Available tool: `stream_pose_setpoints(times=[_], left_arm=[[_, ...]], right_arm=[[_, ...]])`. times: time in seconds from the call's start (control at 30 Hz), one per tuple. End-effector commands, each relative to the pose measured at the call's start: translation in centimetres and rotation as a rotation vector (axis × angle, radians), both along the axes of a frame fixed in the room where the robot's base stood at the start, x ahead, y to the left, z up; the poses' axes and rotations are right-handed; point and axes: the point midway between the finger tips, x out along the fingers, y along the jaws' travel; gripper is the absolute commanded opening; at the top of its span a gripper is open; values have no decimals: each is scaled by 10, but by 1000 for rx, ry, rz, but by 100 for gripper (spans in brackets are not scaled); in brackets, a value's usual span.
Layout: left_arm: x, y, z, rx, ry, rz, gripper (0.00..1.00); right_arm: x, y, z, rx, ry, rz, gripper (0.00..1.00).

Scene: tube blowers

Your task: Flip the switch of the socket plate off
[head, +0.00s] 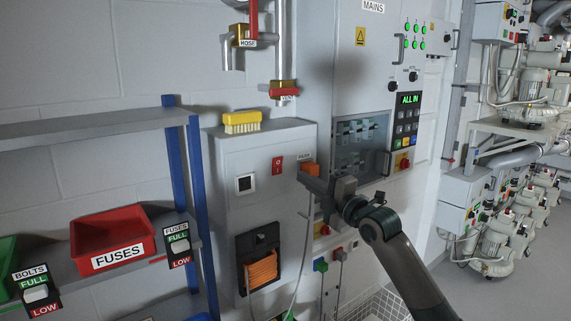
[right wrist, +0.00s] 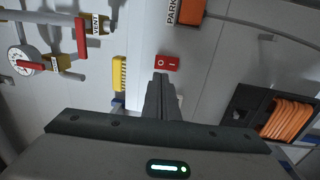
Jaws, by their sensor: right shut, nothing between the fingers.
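A red rocker switch (head: 277,165) marked 0 and I is on the front of a grey wall cabinet (head: 235,210). A black and white socket (head: 245,183) sits to its left. The switch also shows in the right wrist view (right wrist: 167,63), just beyond my fingertips. My right gripper (head: 304,182) is shut and empty, to the right of the switch in the head view and in front of the cabinet's right side. In the right wrist view my closed fingers (right wrist: 161,78) point toward the switch, seemingly apart from it. I cannot tell which way the rocker is pressed. My left gripper is out of view.
An orange block (head: 311,169) at the PARK label is close beside my right fingers. A yellow brush (head: 242,122) lies on the cabinet top. An orange hose coil (head: 262,271) is below. Shelves with a red FUSES bin (head: 111,240) stand left.

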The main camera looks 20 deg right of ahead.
Motion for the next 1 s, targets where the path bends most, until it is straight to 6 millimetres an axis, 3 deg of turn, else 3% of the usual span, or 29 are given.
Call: stream_pose_setpoints(times=[0.13, 0.5, 1.0], left_arm=[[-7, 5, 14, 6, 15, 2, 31], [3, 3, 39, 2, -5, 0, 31], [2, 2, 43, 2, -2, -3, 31]], right_arm=[[26, 10, 8, 5, 3, 2, 0], [75, 28, 13, 3, 2, 1, 0], [87, 32, 11, 0, 1, 1, 0]])
